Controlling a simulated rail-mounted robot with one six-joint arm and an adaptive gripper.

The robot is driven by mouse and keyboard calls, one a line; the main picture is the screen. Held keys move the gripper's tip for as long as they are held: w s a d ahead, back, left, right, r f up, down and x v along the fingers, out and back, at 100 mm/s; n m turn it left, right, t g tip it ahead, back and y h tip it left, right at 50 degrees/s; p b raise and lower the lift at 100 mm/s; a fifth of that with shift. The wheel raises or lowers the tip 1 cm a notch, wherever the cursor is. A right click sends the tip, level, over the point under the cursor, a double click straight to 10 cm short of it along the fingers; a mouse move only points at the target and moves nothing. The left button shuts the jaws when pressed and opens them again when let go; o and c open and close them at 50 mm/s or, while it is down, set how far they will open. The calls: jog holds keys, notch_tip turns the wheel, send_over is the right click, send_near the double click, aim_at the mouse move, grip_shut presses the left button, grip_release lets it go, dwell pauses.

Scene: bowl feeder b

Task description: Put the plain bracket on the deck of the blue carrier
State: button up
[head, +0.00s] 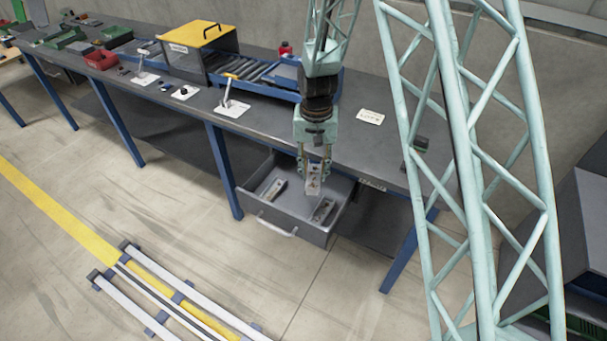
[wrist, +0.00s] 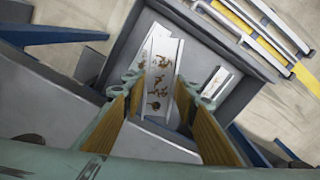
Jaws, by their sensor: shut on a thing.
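My gripper (head: 315,165) is over the open grey drawer (head: 303,231), its fingers pointing down. It is shut on a pale metal bracket (head: 313,186), which hangs below the fingertips. In the wrist view this bracket (wrist: 160,70) is a channel shape with brown rust-like patches, between the two fingers. Another light bracket (head: 272,189) lies in the left of the drawer, and a piece with a darker middle (head: 322,210) lies in the right. A blue flat-topped thing, seemingly the carrier (head: 288,70), sits on the roller track, partly hidden by my arm.
The dark workbench (head: 255,125) runs above the drawer. A yellow-topped box (head: 203,42) stands over the roller track (head: 242,70). A white label card (head: 371,117) lies to the right.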

jog(key=shift+n, duration=0.8)
jog(key=w+d+r, duration=0.1)
jog(key=d+r, duration=0.1)
jog(key=d, duration=0.2)
jog(key=w+d+r+b, duration=0.1)
jog(key=d+r, duration=0.1)
jog(key=d, duration=0.3)
jog(key=w+d+r+b, duration=0.1)
jog(key=d+r, duration=0.1)
jog(key=d, duration=0.3)
jog(key=shift+d+r, duration=0.15)
